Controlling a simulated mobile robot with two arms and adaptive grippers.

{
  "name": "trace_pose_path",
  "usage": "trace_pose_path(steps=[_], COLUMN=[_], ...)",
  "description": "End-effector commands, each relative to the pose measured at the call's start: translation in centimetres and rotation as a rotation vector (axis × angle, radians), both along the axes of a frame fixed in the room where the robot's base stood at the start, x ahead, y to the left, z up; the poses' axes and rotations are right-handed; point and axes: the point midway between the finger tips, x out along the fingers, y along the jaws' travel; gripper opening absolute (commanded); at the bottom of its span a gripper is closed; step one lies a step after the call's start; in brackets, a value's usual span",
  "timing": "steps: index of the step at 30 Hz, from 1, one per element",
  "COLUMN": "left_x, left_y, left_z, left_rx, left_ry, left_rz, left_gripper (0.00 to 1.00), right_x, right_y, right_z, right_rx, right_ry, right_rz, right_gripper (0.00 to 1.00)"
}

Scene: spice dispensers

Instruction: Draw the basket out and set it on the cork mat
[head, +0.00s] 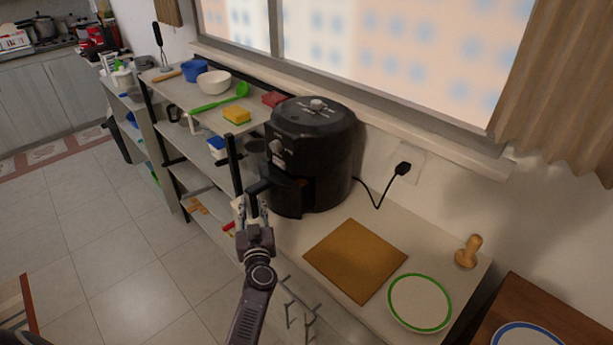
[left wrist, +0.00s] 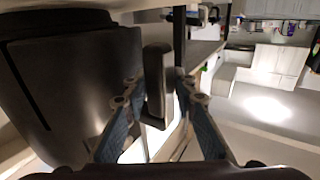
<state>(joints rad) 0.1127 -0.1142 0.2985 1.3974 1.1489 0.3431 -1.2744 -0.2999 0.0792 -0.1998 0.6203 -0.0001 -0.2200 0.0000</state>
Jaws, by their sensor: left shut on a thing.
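The black air fryer (head: 318,135) stands on the counter with its basket (head: 284,196) low in its front. The basket's handle (head: 258,187) sticks out toward the left. My left gripper (head: 252,208) is at this handle. In the left wrist view, the handle (left wrist: 157,80) stands between the two fingers of my left gripper (left wrist: 157,92), which is shut on it. The dark body in that view (left wrist: 75,85) fills the left side. The cork mat (head: 356,259) lies flat and bare on the counter, right of and nearer than the fryer. My right gripper is not in view.
A white plate with a green rim (head: 419,302) lies close to the mat's right corner. A wooden pestle-like thing (head: 468,252) stands farther right. A black cord (head: 378,199) runs to the wall socket. A shelf rack (head: 200,95) with bowls and a sponge (head: 237,115) stands left.

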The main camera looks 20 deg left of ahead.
Motion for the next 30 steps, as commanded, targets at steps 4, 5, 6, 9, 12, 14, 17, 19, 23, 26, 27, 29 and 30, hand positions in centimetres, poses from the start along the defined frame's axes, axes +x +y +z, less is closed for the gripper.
trace_pose_path(steps=[4,5,6,9,12,14,17,19,23,26,27,29,30], left_x=[-0.4,-0.5,-0.6,-0.8,-1.0,-1.2,-1.4,-1.5,-1.8,-2.0,-2.1,-2.3,-2.3], left_y=[0.1,0.1,0.1,0.2,0.3,0.4,0.5,0.5,0.7,0.8,0.8,0.9,0.9], left_z=[-0.3,-0.3,-0.3,-0.3,-0.3,-0.3,-0.3,-0.3,-0.3,-0.3,-0.3,-0.3,-0.3], left_rx=[0.003,0.003,0.003,0.003,0.003,0.002,0.003,0.004,0.003,0.003,0.003,0.003,0.003], left_ry=[0.008,0.008,0.008,0.008,0.008,0.009,0.008,0.009,0.008,0.008,0.008,0.008,0.008], left_rz=[-0.003,-0.003,-0.002,-0.002,-0.002,-0.002,-0.002,-0.002,-0.002,-0.002,-0.002,-0.002,-0.002], left_gripper=[0.00,0.00,0.00,0.00,0.00,0.00,0.00,0.00,0.00,0.00,0.00,0.00,0.00], right_x=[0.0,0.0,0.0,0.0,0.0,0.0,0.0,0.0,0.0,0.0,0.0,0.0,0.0], right_y=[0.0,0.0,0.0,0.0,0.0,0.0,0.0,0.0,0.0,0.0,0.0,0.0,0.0], right_z=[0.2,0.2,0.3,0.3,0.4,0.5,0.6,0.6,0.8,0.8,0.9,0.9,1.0], right_rx=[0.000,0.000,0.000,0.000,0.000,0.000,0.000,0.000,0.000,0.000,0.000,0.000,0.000], right_ry=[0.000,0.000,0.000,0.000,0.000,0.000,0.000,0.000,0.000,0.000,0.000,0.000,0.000], right_rz=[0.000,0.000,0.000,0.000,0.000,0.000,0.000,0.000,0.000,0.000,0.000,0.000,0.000], right_gripper=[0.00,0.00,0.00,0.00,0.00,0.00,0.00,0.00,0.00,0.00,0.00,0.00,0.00])
